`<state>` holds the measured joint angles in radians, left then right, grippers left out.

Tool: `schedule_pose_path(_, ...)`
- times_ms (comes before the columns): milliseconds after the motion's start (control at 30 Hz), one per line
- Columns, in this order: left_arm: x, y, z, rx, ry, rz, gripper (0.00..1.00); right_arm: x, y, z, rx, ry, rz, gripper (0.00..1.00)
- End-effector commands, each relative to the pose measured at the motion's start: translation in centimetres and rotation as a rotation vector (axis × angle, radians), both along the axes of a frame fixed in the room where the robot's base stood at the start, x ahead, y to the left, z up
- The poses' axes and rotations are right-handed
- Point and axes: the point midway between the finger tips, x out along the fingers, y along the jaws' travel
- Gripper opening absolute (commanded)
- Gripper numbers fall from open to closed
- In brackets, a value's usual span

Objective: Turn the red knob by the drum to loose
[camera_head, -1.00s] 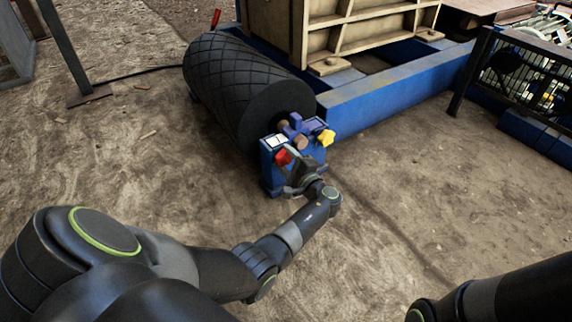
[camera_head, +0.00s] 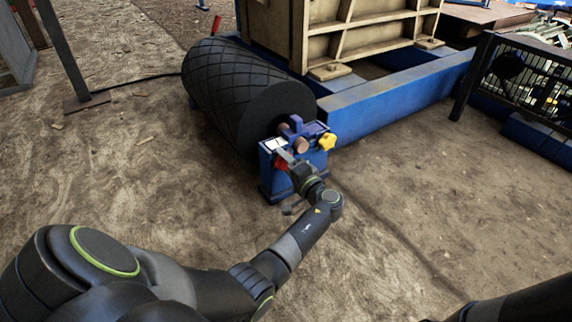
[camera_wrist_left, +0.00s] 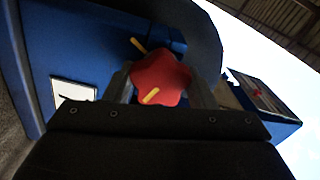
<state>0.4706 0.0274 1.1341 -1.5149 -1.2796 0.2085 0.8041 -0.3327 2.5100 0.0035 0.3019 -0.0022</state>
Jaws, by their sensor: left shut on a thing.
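The red knob (camera_head: 281,164) is on the near face of the blue bearing stand (camera_head: 272,188) at the end of the black drum (camera_head: 232,90). My left gripper (camera_head: 286,162) is at the knob and partly covers it in the head view. In the left wrist view the star-shaped red knob (camera_wrist_left: 161,76) sits between the two fingers of my left gripper (camera_wrist_left: 163,88), which is shut on it. A yellow mark shows on the knob, and another yellow mark on the blue surface just above it. My right gripper is out of view.
A yellow knob (camera_head: 327,142) is on the right side of the stand. A blue beam (camera_head: 395,97) runs behind it, and a black mesh guard (camera_head: 520,75) stands at the right. A white label (camera_wrist_left: 75,94) shows in the wrist view. The dirt floor in front is clear.

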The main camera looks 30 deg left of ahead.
Motion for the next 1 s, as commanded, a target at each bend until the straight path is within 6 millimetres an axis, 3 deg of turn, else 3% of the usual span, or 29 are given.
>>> schedule_pose_path(433,-0.06,-0.06,-0.15,-0.006,-0.007,0.0,0.27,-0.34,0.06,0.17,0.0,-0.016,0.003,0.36)
schedule_pose_path(467,-0.06,-0.06,-0.15,-0.006,-0.007,0.0,0.51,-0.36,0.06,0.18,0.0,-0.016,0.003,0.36)
schedule_pose_path(600,-0.06,-0.05,-0.13,-0.005,-0.007,0.001,0.7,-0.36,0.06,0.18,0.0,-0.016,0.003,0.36)
schedule_pose_path(1000,-0.03,0.15,-0.02,-0.003,-0.008,0.0,0.72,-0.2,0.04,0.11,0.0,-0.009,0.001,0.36)
